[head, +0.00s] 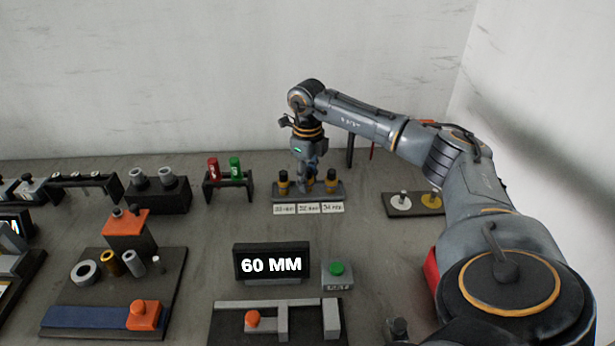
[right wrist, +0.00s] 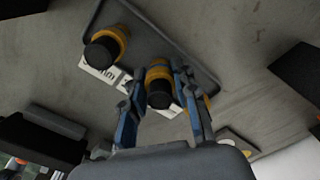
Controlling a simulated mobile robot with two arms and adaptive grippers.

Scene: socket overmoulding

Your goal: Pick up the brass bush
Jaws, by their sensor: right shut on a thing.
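A brass-coloured ring, the likely brass bush (head: 110,263), sits on a dark plate (head: 165,285) at the lower left of the head view, between a thick grey ring (head: 85,272) and a grey sleeve (head: 134,263). My right gripper (head: 306,178) is far from it, pointing down over a labelled rack (head: 275,197) at the back. In the right wrist view its fingers (right wrist: 160,82) are shut on the middle yellow-and-black piece (right wrist: 160,98), mostly hidden by the fingers in the head view. My left gripper is not in view.
Yellow-and-black pieces stand on either side, the left one (head: 283,184) and the right one (head: 331,182). A "60 MM" display (head: 271,264) and a green button box (head: 337,275) stand in front. A red and green peg stand (head: 228,185) is left of the rack.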

